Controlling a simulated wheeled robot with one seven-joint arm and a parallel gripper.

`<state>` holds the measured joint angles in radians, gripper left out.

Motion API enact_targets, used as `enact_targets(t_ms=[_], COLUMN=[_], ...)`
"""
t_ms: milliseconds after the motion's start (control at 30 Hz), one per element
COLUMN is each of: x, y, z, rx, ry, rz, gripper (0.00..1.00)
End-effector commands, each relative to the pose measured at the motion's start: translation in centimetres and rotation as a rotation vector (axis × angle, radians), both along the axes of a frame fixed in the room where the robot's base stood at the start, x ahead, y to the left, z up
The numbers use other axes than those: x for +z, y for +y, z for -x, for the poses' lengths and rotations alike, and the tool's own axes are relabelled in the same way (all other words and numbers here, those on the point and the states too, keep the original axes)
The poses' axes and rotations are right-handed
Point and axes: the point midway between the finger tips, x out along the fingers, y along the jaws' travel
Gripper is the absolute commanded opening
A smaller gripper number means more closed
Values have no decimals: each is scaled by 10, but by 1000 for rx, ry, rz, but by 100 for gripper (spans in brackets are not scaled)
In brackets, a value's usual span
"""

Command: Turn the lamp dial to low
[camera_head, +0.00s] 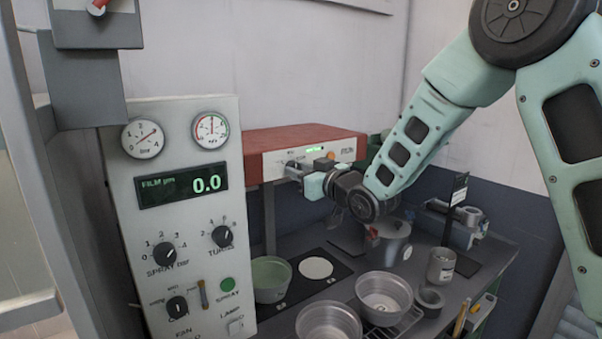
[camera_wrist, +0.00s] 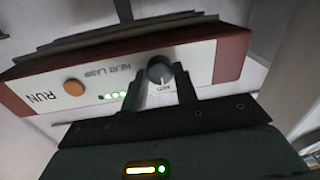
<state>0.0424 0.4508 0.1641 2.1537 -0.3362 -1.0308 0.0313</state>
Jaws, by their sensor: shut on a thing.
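The heat lamp (camera_head: 310,134) is a red box with a white front panel, mounted above the bench. Its lamp dial (camera_wrist: 160,69) is a dark grey round knob on that panel in the wrist view. The dial's pointer and most marks around it are hidden or too small to read. My gripper (camera_wrist: 164,88) is shut on the dial, with one dark finger on either side of it. In the head view my gripper (camera_head: 294,170) is at the left part of the lamp's front panel. Small green lights (camera_wrist: 114,96) glow next to the heat lamp label.
An orange RUN button (camera_wrist: 74,88) is on the same panel, apart from my fingers. A control cabinet (camera_head: 150,215) with gauges and knobs stands at left. Pans stand on the bench below: a greenish one (camera_head: 271,280) and two metal ones (camera_head: 384,296), (camera_head: 328,322).

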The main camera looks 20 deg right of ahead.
Motion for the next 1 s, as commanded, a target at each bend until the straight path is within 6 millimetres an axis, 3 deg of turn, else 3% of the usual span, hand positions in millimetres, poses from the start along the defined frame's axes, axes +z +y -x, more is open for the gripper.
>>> enact_targets(t_ms=[267,1000], x=[-5,-4], y=[1,1], z=[0,1], rx=[1,0], ry=[-48,-251], rz=[128,757], gripper=[6,6])
